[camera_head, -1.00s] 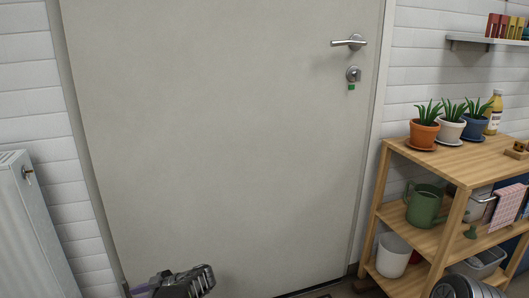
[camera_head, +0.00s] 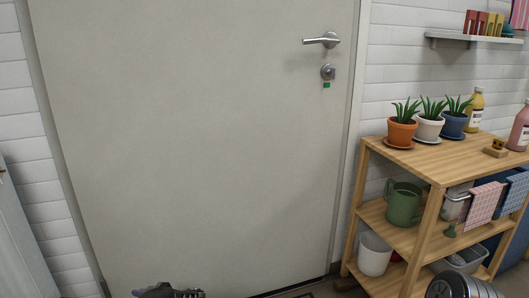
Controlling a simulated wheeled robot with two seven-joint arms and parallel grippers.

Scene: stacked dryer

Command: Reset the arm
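A dark ribbed part of my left arm with a purple patch (camera_head: 168,292) just shows at the bottom edge, left of centre. A dark ribbed round part of my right arm (camera_head: 463,287) shows at the bottom right, in front of the lower shelf. Neither gripper's fingers can be seen, so what they hold is hidden below the picture.
A closed grey door (camera_head: 200,150) with a lever handle (camera_head: 322,40) fills the middle. A wooden shelf unit (camera_head: 430,160) at right bears potted plants (camera_head: 429,121), bottles and a green watering can (camera_head: 403,204).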

